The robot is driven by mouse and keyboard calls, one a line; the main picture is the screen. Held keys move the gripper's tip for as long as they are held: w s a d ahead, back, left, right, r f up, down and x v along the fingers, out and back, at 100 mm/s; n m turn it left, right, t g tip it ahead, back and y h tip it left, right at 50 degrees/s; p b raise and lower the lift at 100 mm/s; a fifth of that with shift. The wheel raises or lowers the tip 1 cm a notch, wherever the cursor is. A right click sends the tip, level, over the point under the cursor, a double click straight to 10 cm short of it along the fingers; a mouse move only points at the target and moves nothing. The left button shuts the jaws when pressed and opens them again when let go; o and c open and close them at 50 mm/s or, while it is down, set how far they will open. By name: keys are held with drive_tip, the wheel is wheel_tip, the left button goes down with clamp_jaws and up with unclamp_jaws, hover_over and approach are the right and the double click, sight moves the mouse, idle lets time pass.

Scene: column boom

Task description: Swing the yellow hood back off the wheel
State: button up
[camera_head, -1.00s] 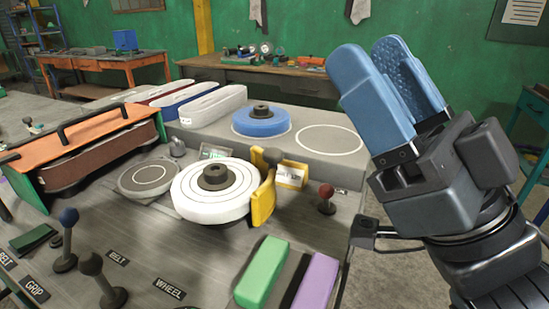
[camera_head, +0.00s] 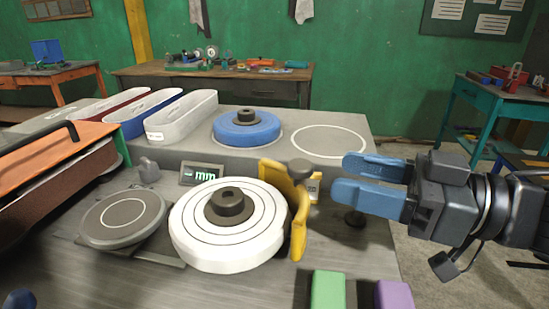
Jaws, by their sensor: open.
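The yellow hood (camera_head: 298,214) stands upright at the right side of the white wheel (camera_head: 229,250), beside it rather than over its top. A dark round knob (camera_head: 302,168) sits at the hood's upper end. The wheel lies flat on the bench with a dark hub at its centre, and its top face is uncovered. My gripper (camera_head: 345,178) comes in from the right with two blue fingers pointing left, one above the other in the picture. It is open and empty. Its fingertips are a short way right of the hood, with a visible gap between.
A display (camera_head: 201,175) stands behind the white wheel. A dark-topped lever (camera_head: 354,217) is below my fingers. Green (camera_head: 328,289) and purple (camera_head: 393,294) blocks lie in front.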

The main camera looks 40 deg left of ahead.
sight(300, 163)
drive_tip(key=p+x, duration=0.1)
drive_tip(key=x, duration=0.6)
drive_tip(key=shift+s+a, duration=0.15)
drive_tip(key=shift+a, duration=0.15)
drive_tip(key=shift+c, duration=0.2)
clamp_jaws()
